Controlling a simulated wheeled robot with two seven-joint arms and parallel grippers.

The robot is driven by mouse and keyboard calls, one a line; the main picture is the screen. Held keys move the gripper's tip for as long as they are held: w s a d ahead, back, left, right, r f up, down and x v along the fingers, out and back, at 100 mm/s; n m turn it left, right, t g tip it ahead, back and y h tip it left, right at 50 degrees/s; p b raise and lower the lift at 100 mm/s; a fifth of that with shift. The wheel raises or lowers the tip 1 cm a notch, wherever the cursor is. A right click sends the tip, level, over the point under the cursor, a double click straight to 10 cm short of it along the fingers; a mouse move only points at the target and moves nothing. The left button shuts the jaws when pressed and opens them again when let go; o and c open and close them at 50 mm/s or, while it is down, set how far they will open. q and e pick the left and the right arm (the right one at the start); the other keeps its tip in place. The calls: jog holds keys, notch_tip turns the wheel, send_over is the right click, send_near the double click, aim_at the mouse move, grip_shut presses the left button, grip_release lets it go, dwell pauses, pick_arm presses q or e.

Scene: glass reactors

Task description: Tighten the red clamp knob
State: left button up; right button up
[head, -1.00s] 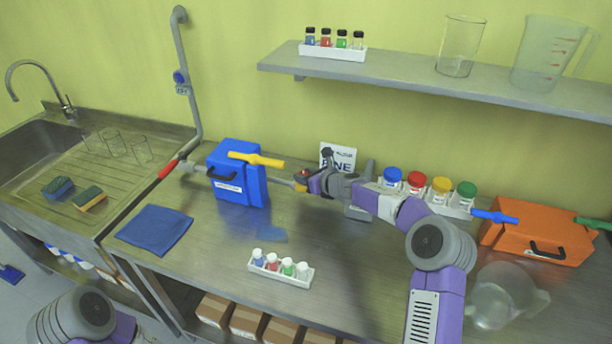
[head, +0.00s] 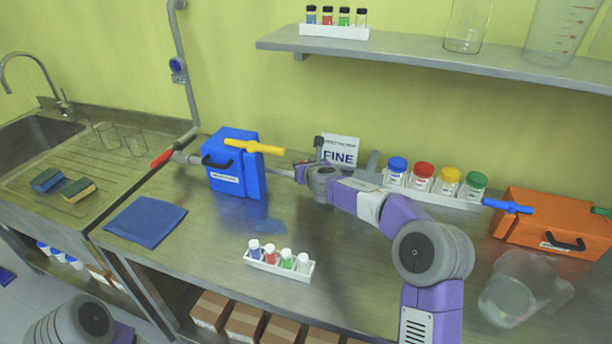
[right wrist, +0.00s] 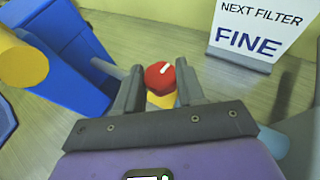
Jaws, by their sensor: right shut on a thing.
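The red clamp knob (right wrist: 160,76), with a white line on its top, sits between the two fingers of my right gripper (right wrist: 159,88) in the right wrist view. The fingers are shut on its sides. In the head view my right arm reaches to the pipe just right of the blue filter box (head: 234,165), and its wrist mostly hides the gripper and knob. A yellow or orange part shows just under the knob in the wrist view. Only part of my left arm shows at the bottom left of the head view; its gripper is out of view.
The "NEXT FILTER FINE" sign (right wrist: 247,32) stands behind the gripper. The blue box with its yellow handle (head: 254,147) is close on the left. Lidded jars (head: 422,177) stand to the right. A vial rack (head: 279,262) and blue cloth (head: 146,221) lie in front.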

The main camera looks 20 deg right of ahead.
jog(key=shift+a+m+h, duration=0.2)
jog(key=shift+m+h, duration=0.3)
jog(key=shift+h, duration=0.1)
jog(key=shift+a+m+h, duration=0.2)
jog(key=shift+m+h, duration=0.3)
jog(key=shift+h, duration=0.1)
jog(key=shift+a+r+m+g+h, duration=0.15)
jog(key=shift+m+g+h, duration=0.15)
jog(key=shift+m+h, duration=0.65)
jog(key=m+g+h+p, duration=0.1)
jog(key=m+h+p, duration=0.1)
jog(key=p, duration=0.2)
jog(key=m+g+h+p, duration=0.1)
jog(key=m+h+p, duration=0.1)
jog(key=h+p, duration=0.1)
jog(key=shift+w+a+r+m+g+p, duration=0.1)
jog(key=shift+w+m+g+p, duration=0.1)
jog(key=shift+m+g+p, duration=0.2)
jog(key=shift+m+g+h+p, duration=0.5)
jog(key=shift+m+h+p, duration=0.05)
jog(key=shift+p, duration=0.45)
jog(key=shift+f, duration=0.2)
jog(key=o, duration=1)
jog(key=shift+o, duration=0.2)
